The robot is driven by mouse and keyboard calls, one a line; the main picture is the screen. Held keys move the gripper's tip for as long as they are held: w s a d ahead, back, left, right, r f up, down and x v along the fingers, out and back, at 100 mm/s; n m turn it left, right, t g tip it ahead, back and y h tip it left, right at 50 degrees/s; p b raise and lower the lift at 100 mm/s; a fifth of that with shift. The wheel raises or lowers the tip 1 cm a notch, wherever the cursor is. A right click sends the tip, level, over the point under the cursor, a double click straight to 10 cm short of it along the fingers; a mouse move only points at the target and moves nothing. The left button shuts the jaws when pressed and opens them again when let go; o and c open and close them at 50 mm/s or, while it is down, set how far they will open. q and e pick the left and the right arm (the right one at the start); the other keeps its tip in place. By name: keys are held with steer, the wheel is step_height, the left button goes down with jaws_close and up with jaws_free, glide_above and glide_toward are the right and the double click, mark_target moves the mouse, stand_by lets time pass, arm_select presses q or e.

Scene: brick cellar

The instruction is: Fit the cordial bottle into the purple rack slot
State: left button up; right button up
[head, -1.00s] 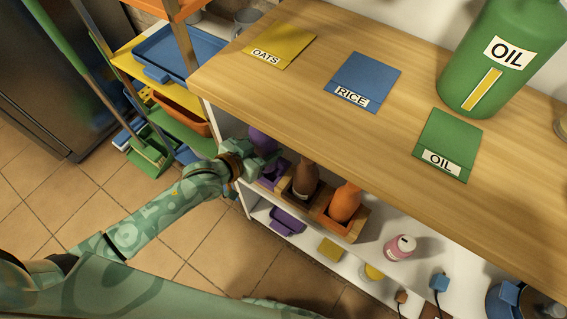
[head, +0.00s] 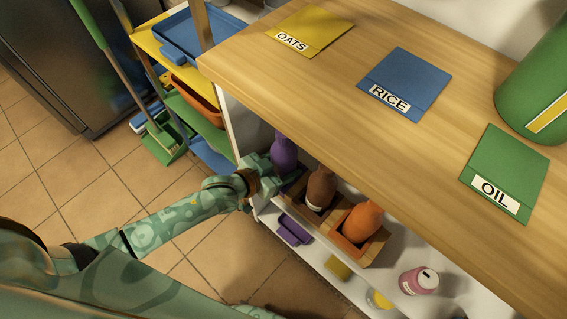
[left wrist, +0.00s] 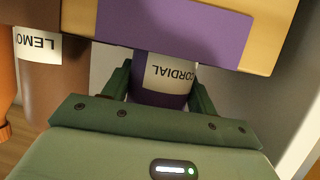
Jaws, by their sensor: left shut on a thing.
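The purple cordial bottle (head: 284,152) stands roughly upright at the left end of the shelf rack. My left gripper (head: 268,177) is shut on it; in the left wrist view, the fingers sit on both sides of the bottle (left wrist: 168,78) and its upside-down CORDIAL label. The wooden rack (left wrist: 262,35) carries a purple panel (left wrist: 170,30), which hides the bottle's lower end, so I cannot tell how deep it sits in the purple slot. In the head view my gripper covers most of that slot. My right gripper is out of view.
A brown bottle (head: 320,187) and an orange bottle (head: 362,222) stand in the neighbouring rack slots. The wooden counter (head: 330,120) overhangs the rack closely. Open tiled floor (head: 180,230) lies to the left.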

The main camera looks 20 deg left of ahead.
arm_select(q)
steer(key=shift+f, duration=0.15)
steer(key=o, duration=1.2)
steer(key=shift+r, duration=0.25)
steer(key=p+v, duration=0.5)
steer(key=v, duration=0.7)
steer(key=shift+p, duration=0.35)
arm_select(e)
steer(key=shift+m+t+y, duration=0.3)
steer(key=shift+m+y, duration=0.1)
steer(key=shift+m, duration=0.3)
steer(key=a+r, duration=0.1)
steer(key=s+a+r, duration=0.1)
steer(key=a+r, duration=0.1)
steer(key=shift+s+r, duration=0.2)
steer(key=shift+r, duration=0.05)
